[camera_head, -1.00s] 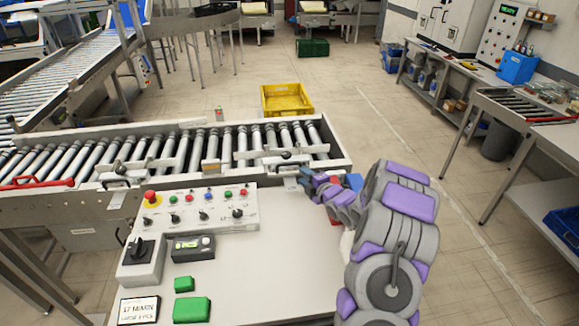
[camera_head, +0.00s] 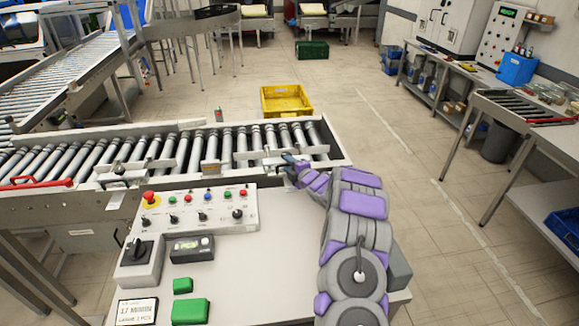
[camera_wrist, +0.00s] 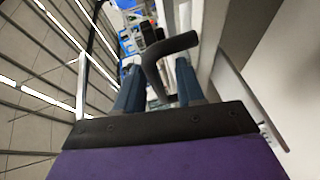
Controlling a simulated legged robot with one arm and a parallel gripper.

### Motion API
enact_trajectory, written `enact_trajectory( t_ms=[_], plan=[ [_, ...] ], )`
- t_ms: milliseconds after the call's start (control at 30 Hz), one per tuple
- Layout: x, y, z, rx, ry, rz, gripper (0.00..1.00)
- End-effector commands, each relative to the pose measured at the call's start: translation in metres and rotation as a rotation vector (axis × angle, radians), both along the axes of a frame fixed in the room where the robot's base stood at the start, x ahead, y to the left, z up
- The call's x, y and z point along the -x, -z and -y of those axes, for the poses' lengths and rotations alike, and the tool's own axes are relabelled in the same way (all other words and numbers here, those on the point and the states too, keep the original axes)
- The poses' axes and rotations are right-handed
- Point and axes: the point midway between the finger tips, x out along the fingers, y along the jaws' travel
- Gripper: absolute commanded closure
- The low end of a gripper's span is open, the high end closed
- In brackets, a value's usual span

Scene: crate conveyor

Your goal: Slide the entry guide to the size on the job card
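The entry guide (camera_head: 255,154) is a pale metal rail lying across the rollers near the conveyor's right end. My gripper (camera_head: 290,162) is at its right part, by the conveyor's near edge, and partly hides it. In the wrist view a bent black handle (camera_wrist: 158,65) rises between the two blue fingers of my gripper (camera_wrist: 158,88). The fingers are apart, with gaps visible beside the handle; no firm hold shows. The job card (camera_head: 137,311) lies at the desk's lower left; its first line begins with 17, the smaller text is hard to read.
The control panel (camera_head: 200,212) with buttons and knobs stands left of my arm. A small display (camera_head: 192,248) and green blocks (camera_head: 190,311) are below it. A yellow crate (camera_head: 286,100) is on the floor beyond the conveyor (camera_head: 340,165).

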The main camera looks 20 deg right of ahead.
Motion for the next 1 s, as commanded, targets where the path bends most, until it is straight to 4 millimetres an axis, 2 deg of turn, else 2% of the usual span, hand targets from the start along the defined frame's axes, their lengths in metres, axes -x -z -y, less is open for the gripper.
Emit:
enact_trajectory(
  t_ms=[167, 567, 1000],
  plan=[
    [0.0001, -0.0001, 0.0005, 0.0, 0.001, 0.0, 0.62],
    [0.0, 0.0005, -0.0007, 0.001, 0.0, -0.001, 1.0],
    [-0.0004, 0.0024, -0.002, 0.001, -0.002, -0.005, 1.0]
  ],
)
